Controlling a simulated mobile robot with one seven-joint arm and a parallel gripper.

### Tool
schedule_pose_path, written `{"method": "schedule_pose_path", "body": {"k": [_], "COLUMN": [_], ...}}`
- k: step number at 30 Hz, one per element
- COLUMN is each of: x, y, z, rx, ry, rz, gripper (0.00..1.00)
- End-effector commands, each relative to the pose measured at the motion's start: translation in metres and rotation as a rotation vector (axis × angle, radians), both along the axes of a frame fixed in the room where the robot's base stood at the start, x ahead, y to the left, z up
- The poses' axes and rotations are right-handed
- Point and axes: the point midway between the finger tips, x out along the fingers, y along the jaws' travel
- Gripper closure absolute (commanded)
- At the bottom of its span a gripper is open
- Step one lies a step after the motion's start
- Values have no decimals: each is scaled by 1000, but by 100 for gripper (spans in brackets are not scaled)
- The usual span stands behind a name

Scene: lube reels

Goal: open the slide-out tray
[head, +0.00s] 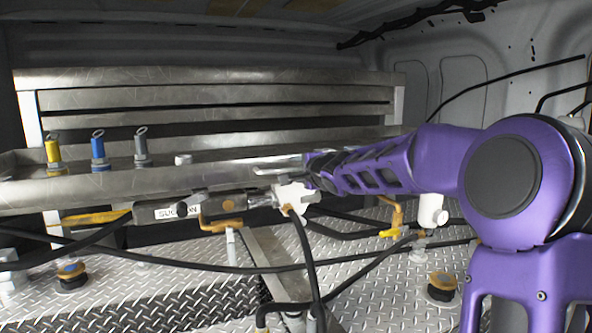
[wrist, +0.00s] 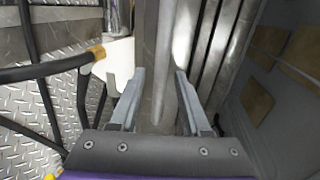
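The slide-out tray (head: 60,196) is a long, shallow grey metal tray in the head view, running across the left and middle under a metal rack. My gripper (head: 284,166) is at the tray's right part, by its front edge; my purple arm hides the tray's right end. In the wrist view my gripper (wrist: 160,88) has its two fingers apart. A long metal edge or bar (wrist: 164,60), seemingly the tray's front rim, runs between them. I cannot tell whether either finger touches it.
Yellow (head: 53,150), blue (head: 98,152) and grey (head: 141,149) ringed fittings stand at the tray's left. Below the tray are a pipe labelled suction (head: 170,211), a white valve fitting (head: 293,194) and black hoses (head: 200,265). The floor is diamond plate (head: 180,290).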

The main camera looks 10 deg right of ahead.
Motion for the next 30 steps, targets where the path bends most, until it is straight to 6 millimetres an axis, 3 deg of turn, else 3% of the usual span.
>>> {"method": "schedule_pose_path", "body": {"k": [1, 8, 30], "x": [0, 0, 0], "y": [0, 0, 0], "z": [0, 0, 1], "rx": [0, 0, 0], "ry": [0, 0, -1], "rz": [0, 0, 0], "gripper": [58, 100, 100]}}
